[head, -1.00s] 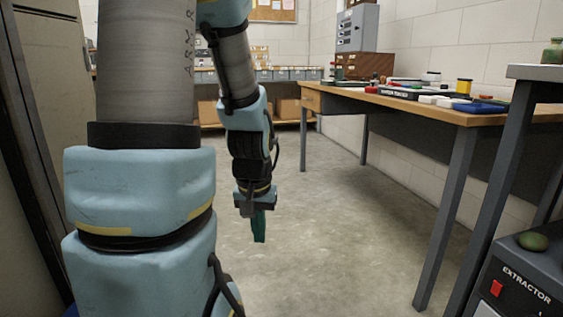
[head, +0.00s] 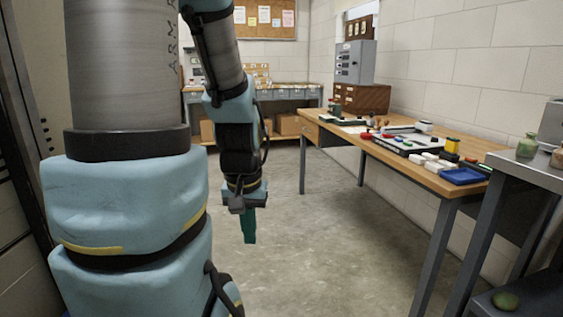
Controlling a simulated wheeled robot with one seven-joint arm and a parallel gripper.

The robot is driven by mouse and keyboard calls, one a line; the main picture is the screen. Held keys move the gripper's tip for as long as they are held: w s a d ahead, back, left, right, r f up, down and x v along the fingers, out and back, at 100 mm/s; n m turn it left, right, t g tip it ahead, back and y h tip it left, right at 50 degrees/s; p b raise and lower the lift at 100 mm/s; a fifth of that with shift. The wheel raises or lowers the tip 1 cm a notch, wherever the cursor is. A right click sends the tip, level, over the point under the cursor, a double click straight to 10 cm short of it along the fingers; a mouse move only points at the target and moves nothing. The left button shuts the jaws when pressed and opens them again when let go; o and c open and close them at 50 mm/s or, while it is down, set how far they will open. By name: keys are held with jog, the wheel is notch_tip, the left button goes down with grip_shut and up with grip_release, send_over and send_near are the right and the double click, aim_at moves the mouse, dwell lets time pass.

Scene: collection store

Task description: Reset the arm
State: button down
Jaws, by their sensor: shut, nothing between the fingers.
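My arm hangs down on the left of the head view, its upper links large and close. My gripper (head: 249,226) points straight down over the bare concrete floor. Its green fingers are together with nothing between them. It is well clear of the wooden workbench (head: 440,182) to its right and touches nothing.
The workbench along the right wall holds a blue tray (head: 463,176), white boxes and a yellow spool (head: 452,145). A grey stand (head: 520,168) with a green jar (head: 527,145) is at near right. A shelf (head: 290,97) with bins stands at the back. The middle floor is clear.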

notch_tip(320, 180, up, 16)
jog(key=p, duration=1.4)
jog(key=shift+r, duration=0.25)
